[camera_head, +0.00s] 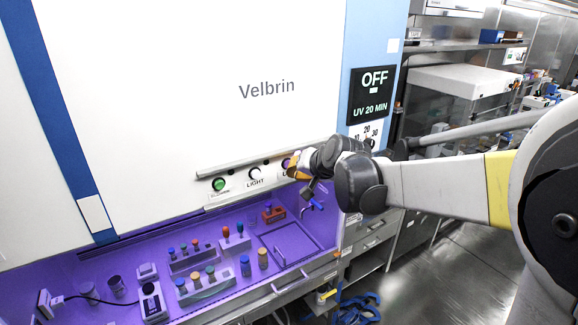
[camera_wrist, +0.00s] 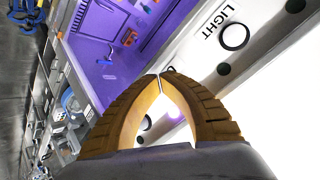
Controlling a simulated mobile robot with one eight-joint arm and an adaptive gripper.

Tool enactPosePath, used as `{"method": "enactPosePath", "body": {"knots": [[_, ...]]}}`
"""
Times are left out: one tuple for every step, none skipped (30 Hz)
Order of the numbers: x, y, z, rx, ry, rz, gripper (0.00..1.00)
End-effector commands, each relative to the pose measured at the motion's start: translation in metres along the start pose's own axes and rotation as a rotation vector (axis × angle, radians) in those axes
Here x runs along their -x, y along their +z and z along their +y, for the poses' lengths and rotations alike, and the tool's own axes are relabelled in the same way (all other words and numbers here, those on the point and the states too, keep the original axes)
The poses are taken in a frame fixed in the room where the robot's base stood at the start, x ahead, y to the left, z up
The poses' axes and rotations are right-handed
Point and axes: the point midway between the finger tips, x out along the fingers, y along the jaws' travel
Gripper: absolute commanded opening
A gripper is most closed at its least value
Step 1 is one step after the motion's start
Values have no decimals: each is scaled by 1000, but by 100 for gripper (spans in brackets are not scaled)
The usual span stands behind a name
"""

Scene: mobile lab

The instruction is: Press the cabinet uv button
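The cabinet (camera_head: 200,80) has a white front marked Velbrin and a control strip below it. On the strip, a purple-lit button (camera_head: 286,163) sits right of the LIGHT knob, its label partly covered by my gripper. My gripper (camera_head: 296,166) is in front of the strip's right end, beside this button. In the wrist view, the yellow ribbed fingers (camera_wrist: 159,75) meet at their tips with nothing between the tips. A faint purple-lit button (camera_wrist: 174,110) shows through the gap behind the tips. Whether the fingers touch the strip I cannot tell.
A LIGHT knob (camera_head: 255,174) and a green button (camera_head: 218,184) sit further left on the strip. A display (camera_head: 371,95) reads OFF, UV 20 MIN. The purple-lit work area below holds racks, bottles and a tray (camera_head: 291,243). Open floor lies at the lower right.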

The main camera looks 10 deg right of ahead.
Motion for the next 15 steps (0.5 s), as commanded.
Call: {"method": "enactPosePath", "body": {"knots": [[0, 0, 0, 0, 0, 0, 0], [1, 0, 0, 0, 0, 0, 0], [2, 1, 1, 0, 0, 0, 0], [4, 2, 2, -1, 1, 0, 0], [6, 3, 4, -1, 1, 1, 0], [10, 4, 6, -1, 1, 1, 0], [12, 6, 7, -2, 1, 1, 0], [15, 7, 8, -1, 2, 1, 0], [18, 9, 10, -1, 1, 1, 0], [20, 10, 11, 0, 1, 1, 0], [23, 12, 12, 0, 1, 1, 0], [26, 13, 14, -1, 1, 1, 0], [28, 14, 15, -1, 1, 1, 0], [31, 16, 16, -2, 1, 0, 0], [34, 17, 18, -2, 1, 0, 0]]}}
